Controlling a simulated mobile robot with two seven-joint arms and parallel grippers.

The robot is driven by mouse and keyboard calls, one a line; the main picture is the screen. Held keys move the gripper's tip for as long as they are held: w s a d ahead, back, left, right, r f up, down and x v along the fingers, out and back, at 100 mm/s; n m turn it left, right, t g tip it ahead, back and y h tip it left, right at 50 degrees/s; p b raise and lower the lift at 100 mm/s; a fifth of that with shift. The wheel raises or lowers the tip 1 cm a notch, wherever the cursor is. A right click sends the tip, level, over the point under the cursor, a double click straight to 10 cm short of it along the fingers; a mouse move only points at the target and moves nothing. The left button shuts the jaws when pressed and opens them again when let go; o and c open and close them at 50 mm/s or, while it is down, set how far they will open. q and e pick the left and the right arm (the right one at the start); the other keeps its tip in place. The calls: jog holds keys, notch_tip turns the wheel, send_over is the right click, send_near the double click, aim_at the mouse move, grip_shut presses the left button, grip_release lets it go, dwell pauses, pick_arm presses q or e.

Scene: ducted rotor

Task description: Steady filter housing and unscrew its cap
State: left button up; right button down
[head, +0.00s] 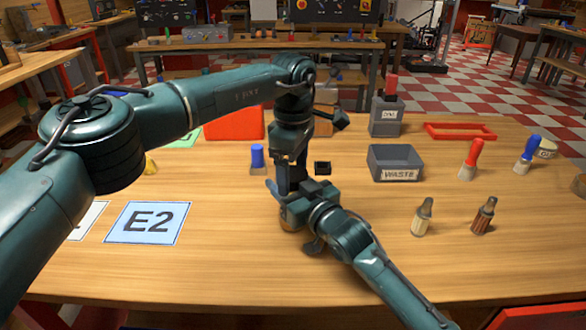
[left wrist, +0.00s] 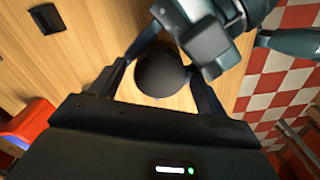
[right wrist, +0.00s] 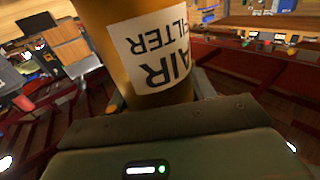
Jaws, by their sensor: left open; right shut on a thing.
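The filter housing (right wrist: 150,50) is an amber cylinder with a white AIR FILTER label, upside down in the right wrist view. My right gripper (head: 297,222) is shut on it, low over the table. The cap (left wrist: 160,72) is round and black in the left wrist view, seen from above. My left gripper (left wrist: 165,75) is open, with one finger on each side of the cap; I cannot tell if they touch it. In the head view my left gripper (head: 284,188) points down over the housing (head: 290,220), which is mostly hidden by the grippers.
A small black square holder (head: 322,168) lies just behind the grippers. A grey WASTE bin (head: 395,163), a red-handled tool (head: 471,160) and two brush-like tools (head: 422,216) stand to the right. A blue E2 card (head: 147,222) lies left. The front of the table is clear.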

pick_arm(q)
jog(key=shift+r, duration=0.1)
jog(key=shift+r, duration=2.15)
pick_arm(e)
jog(key=shift+c, duration=2.2)
grip_release()
